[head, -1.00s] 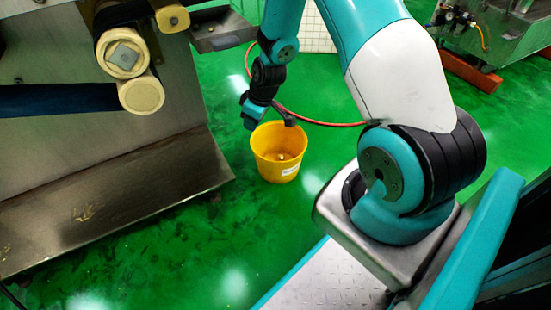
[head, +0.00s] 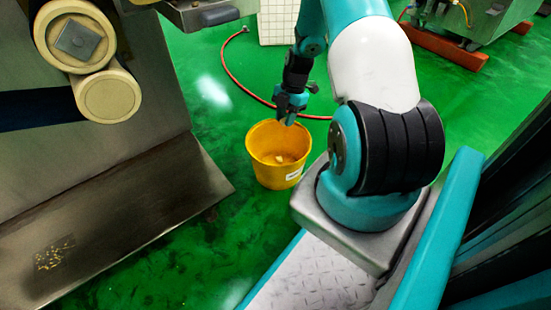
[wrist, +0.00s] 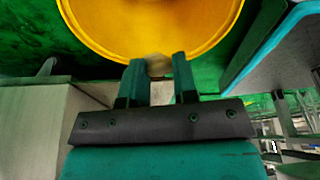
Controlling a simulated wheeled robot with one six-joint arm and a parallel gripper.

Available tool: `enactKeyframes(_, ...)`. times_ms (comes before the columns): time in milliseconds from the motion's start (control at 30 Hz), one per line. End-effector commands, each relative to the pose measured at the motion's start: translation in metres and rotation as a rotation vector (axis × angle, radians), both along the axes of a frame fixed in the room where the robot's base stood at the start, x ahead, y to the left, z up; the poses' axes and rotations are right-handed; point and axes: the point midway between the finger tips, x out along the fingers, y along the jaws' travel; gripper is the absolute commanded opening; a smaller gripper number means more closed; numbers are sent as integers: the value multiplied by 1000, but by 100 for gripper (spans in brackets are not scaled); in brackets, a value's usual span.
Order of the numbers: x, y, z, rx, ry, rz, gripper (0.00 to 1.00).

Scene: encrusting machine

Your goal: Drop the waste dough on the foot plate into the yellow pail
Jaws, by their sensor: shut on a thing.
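The yellow pail (head: 262,168) stands on the green floor in the middle of the head view, with a small pale lump (head: 281,157) inside. My gripper (head: 289,120) points down above the pail's far rim. In the wrist view my gripper (wrist: 158,72) has its two fingers shut on a small pale piece of dough (wrist: 158,66), with the pail (wrist: 150,25) beyond the fingertips. The foot plate (head: 130,205) is the brown metal sheet at lower left. A patch of pale dough crumbs (head: 55,253) lies on it.
The machine with cream rollers (head: 108,95) stands at left. A red hose (head: 240,85) curves over the floor behind the pail. A white tiled block (head: 278,20) and a metal frame on red feet (head: 445,45) are at the back. Green floor around the pail is clear.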

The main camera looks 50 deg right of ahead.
Motion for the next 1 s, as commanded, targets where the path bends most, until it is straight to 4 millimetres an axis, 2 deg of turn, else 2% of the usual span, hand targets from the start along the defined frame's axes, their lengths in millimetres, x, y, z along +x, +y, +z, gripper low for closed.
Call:
enactKeyframes(167,1,2,-12,0,1,8,5)
enactKeyframes(533,1,2,-56,0,-1,5,5)
enactKeyframes(667,1,1,-61,-1,0,4,5)
enactKeyframes(900,0,0,-60,-1,-1,2,5)
enactKeyframes(933,0,0,-60,-1,-1,2,29)
enactKeyframes(1000,0,0,-60,-1,-1,2,45)
